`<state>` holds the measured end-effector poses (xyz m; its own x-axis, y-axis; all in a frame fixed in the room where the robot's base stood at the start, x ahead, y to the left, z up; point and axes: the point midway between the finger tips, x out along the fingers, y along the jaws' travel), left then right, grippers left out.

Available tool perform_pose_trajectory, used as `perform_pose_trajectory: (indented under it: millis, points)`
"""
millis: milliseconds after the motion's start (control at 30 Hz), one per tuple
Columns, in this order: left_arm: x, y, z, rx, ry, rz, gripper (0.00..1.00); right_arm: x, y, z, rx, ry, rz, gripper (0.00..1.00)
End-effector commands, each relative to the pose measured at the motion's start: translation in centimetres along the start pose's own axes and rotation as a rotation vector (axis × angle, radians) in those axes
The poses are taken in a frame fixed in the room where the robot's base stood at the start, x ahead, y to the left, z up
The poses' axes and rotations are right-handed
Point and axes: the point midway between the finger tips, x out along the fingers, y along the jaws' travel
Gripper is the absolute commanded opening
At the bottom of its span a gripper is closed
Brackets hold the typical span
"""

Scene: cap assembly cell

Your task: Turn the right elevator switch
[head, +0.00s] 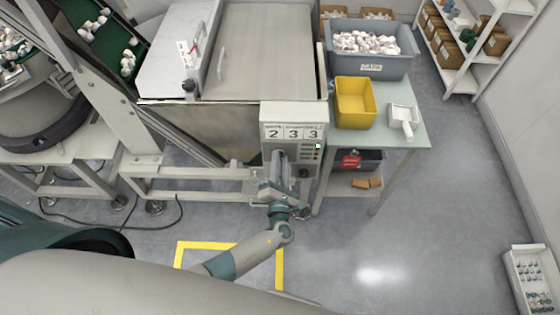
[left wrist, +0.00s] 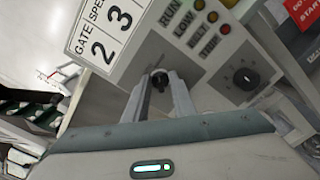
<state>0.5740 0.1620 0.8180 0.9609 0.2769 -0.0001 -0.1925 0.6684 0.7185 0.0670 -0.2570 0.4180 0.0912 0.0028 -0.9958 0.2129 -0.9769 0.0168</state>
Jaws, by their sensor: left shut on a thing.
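The control panel (head: 292,120) is a light grey box on the front of the machine, with a number plate reading 2 3 3. The right knob also shows in the head view (head: 304,172). My left gripper (head: 280,157) is at the panel's lower left; in the left wrist view its fingers (left wrist: 160,88) are shut on the left knob, partly hiding it. The right knob stands clear beside them. My right gripper is not in view.
Panel lamps (left wrist: 212,16) sit above the right knob, and a red sign (left wrist: 300,12) is farther right. A table (head: 415,130) to the right bears a yellow bin (head: 355,103), a grey bin (head: 372,68) and a white scoop (head: 403,118).

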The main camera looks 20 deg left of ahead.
Motion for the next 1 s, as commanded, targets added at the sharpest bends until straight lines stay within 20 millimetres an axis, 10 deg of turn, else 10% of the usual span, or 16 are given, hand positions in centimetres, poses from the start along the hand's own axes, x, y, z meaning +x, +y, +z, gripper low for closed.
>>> perform_pose_trajectory:
  millis: [167,200,233,667,1000]
  points:
    - [0.0,0.0,0.0,0.000,-0.001,-0.001,0.01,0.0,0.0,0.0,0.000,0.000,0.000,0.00]
    - [0.0,0.0,0.0,0.000,-0.001,-0.001,0.33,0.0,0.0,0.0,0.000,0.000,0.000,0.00]
    - [0.0,0.0,0.0,0.000,-0.001,-0.001,0.40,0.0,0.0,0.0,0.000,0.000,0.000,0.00]
    - [-0.4,-0.1,-0.1,-0.001,0.000,-0.001,0.41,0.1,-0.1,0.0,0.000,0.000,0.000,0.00]
    - [-4.3,-0.2,-0.2,-0.003,0.000,-0.002,0.41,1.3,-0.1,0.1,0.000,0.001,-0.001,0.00]
